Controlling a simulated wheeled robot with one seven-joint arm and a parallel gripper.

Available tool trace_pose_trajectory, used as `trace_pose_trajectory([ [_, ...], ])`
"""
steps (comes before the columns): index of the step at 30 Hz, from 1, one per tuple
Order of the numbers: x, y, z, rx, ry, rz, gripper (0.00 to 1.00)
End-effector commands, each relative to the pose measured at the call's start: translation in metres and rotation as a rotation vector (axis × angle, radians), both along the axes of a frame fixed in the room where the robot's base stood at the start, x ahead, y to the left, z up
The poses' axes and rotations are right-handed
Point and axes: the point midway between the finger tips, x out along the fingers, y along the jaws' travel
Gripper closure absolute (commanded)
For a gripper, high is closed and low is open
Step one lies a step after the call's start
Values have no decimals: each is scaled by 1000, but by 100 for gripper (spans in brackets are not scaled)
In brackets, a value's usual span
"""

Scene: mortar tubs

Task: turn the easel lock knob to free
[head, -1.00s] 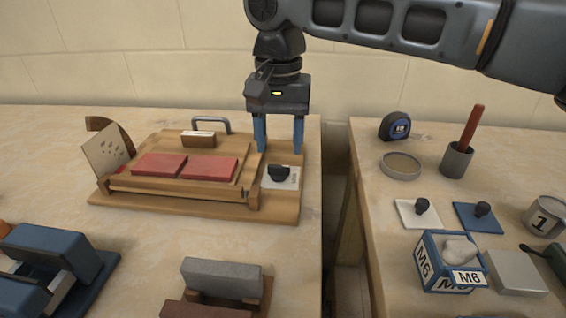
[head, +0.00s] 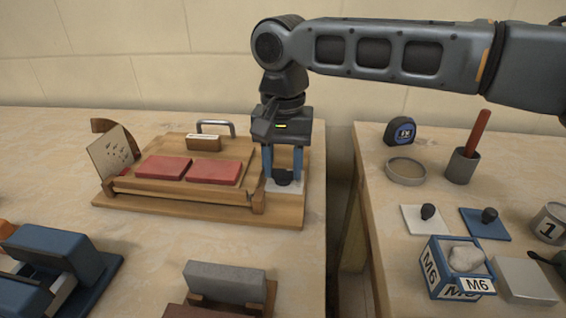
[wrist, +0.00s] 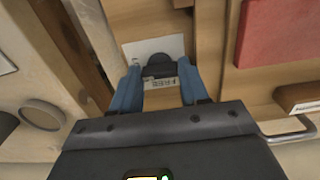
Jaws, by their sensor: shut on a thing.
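The easel (head: 120,206) is a low wooden board stand on the left table, holding two red tiles (head: 163,167). Its lock knob (head: 283,178) is small and black, on a pale plate at the easel's right side. In the wrist view the knob (wrist: 158,66) sits between my fingertips, and the plate (wrist: 150,47) shows the word FREE on the side toward my gripper. My gripper (head: 283,176) points down with its two blue fingers shut on the knob. The knob's pointer direction is hard to make out, partly hidden by the fingers.
A metal handle (head: 216,124) stands behind the easel. A grey block (head: 226,278) lies in front and a blue device (head: 60,250) at front left. A gap separates the right table, which holds a tape measure (head: 399,131), a blue M6 box (head: 446,272) and two knobbed plates.

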Motion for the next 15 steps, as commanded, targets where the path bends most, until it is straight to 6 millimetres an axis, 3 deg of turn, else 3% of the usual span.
trace_pose_trajectory([
  [3, 0, 0, 0, 0, 0, 0, 86],
  [15, -1, 0, 4, 1, 5, 67, 86],
])
